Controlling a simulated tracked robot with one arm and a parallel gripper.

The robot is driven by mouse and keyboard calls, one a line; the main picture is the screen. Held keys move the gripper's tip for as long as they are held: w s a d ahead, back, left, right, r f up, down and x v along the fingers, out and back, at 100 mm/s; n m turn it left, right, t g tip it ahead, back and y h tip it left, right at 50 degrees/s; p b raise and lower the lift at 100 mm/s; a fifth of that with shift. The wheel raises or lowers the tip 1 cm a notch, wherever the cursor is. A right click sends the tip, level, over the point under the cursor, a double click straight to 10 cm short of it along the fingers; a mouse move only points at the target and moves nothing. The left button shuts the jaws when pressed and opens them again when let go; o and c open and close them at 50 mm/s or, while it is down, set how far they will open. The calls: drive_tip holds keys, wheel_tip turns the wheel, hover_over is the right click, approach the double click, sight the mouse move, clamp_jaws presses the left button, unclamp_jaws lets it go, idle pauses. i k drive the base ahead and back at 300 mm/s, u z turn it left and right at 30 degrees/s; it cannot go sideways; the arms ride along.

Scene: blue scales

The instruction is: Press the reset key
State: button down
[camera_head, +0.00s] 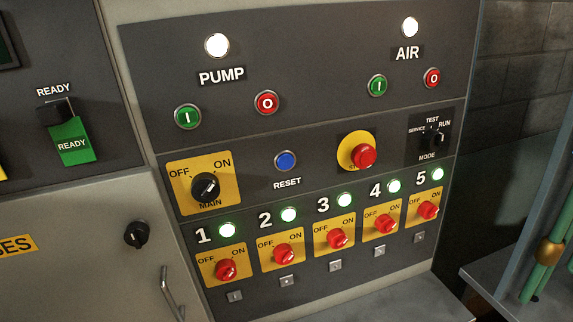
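The reset key is a round blue push button (286,161) in a silver ring, with the word RESET printed below it. It sits in the middle row of the dark control panel (330,110), between the yellow MAIN switch plate and the red emergency button. Nothing covers it. My gripper is not in view, so its state and its distance from the button do not show.
The black MAIN knob (206,186) is left of the blue button and the red emergency button (363,155) is right. Red numbered knobs with lit green lamps run below. Green pipes (548,255) stand at the far right. A metal handle (172,293) juts out lower left.

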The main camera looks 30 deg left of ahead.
sight(285, 161)
drive_tip(key=k, duration=1.3)
drive_tip(key=z, duration=0.35)
drive_tip(key=i, duration=1.7)
drive_tip(key=u, duration=0.55)
